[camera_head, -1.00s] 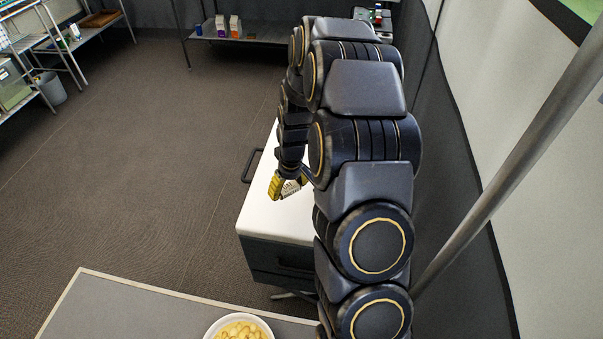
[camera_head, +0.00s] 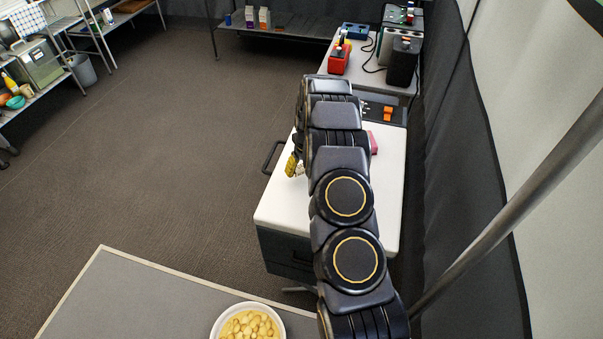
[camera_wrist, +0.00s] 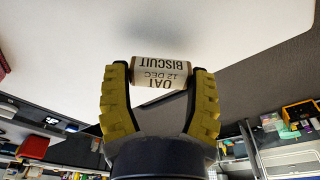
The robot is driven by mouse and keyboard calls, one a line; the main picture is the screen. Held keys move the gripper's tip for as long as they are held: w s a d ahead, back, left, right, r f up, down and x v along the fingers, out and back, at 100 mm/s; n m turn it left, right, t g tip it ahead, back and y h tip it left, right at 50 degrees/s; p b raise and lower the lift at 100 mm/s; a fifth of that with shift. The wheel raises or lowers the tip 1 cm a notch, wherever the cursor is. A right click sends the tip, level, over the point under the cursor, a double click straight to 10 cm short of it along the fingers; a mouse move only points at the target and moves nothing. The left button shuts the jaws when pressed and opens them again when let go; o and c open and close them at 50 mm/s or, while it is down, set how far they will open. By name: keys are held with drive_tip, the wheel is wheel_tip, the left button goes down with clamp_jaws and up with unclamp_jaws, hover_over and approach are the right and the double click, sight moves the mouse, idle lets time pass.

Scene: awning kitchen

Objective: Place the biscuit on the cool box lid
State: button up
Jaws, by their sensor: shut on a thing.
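The biscuit is a cream cylinder printed "OAT BISCUIT 12 DEC" in the wrist view (camera_wrist: 162,72). My gripper (camera_wrist: 160,76) has its two yellow fingers shut on the biscuit's ends. In the head view my gripper (camera_head: 294,166) shows at the left side of my arm, over the left part of the cool box lid (camera_head: 285,215); the biscuit is only a small pale patch there. The lid is white and flat, on a dark box with a handle at its left. It also fills much of the wrist view (camera_wrist: 235,30). I cannot tell whether the biscuit touches it.
A pink object (camera_head: 373,142) lies on the lid just right of my arm. A table behind the cool box bears a red item (camera_head: 339,60) and dark appliances. A bowl of pale yellow pieces (camera_head: 249,325) stands on the grey table in front. Much of the lid's right side is clear.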

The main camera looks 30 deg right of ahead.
sight(301, 179)
drive_tip(key=shift+w+f, duration=0.25)
drive_tip(key=shift+f, duration=1.5)
drive_tip(key=shift+f, duration=0.1)
drive_tip(key=o, duration=0.9)
drive_tip(key=shift+o, duration=0.2)
